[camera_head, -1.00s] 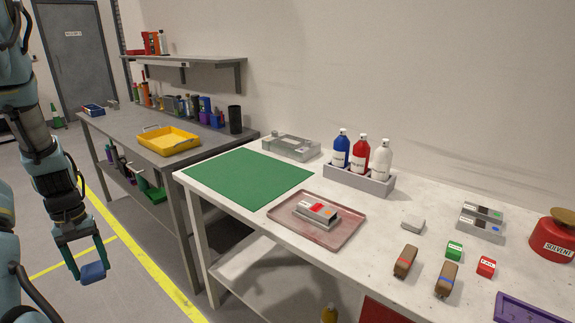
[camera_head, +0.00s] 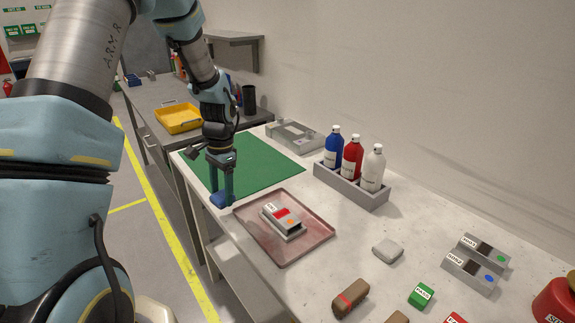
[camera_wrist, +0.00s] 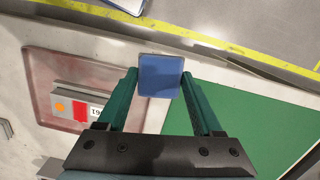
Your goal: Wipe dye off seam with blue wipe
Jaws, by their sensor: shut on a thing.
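My gripper (camera_head: 222,186) is shut on the blue wipe (camera_head: 221,200), a small blue pad. It is at the front edge of the white table, left of the pink tray and by the front corner of the green mat. In the wrist view the blue wipe (camera_wrist: 160,76) sits between the fingertips. A grey metal part (camera_head: 282,221) with a white label, a red patch and an orange dot lies in the pink tray (camera_head: 268,250); it also shows in the wrist view (camera_wrist: 72,101). I cannot make out the seam clearly.
The green mat (camera_head: 262,171) lies left of a grey rack (camera_head: 350,187) with blue, red and white bottles. Brown-handled tools (camera_head: 346,300), a green block (camera_head: 421,295), grey labelled blocks (camera_head: 470,272) and a red solvent can (camera_head: 558,302) are at right. A yellow tray (camera_head: 178,118) sits on the far bench.

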